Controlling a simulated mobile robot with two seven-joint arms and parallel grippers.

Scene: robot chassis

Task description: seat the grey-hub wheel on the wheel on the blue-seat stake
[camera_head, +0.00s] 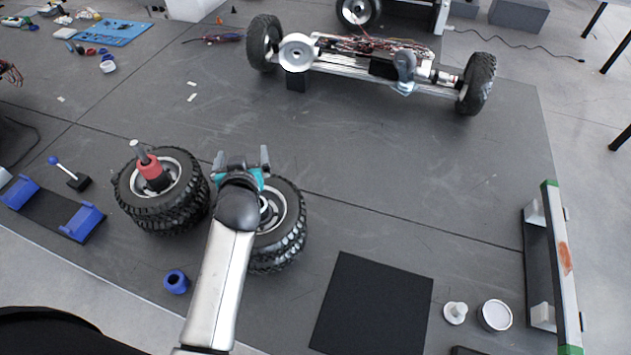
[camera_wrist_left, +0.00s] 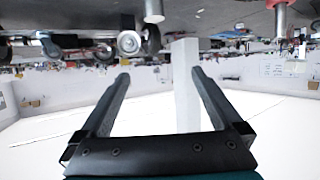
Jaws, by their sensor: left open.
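My left gripper (camera_head: 242,156) is open and empty above the right-hand wheel stack (camera_head: 289,222), whose black tyres and light hub are partly hidden by my arm. The left wrist view shows its two parted fingers (camera_wrist_left: 158,74), with nothing held between them. A bare metal post (camera_wrist_left: 153,9) and a red-collared post (camera_wrist_left: 280,18) show at the top of that inverted view. The left-hand wheel stack (camera_head: 133,190) stands beside my gripper, with a red collar (camera_head: 149,166) on its stake. Any blue seat is hidden, and I cannot tell which wheel has the grey hub. My right gripper is out of view.
A chassis axle (camera_head: 345,63) with wheels stands at the back. A blue ring (camera_head: 176,281), blue-ended stand (camera_head: 84,222), black mat (camera_head: 374,303) and white-posted frame (camera_head: 564,265) surround the work area. The floor between gripper and axle is clear.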

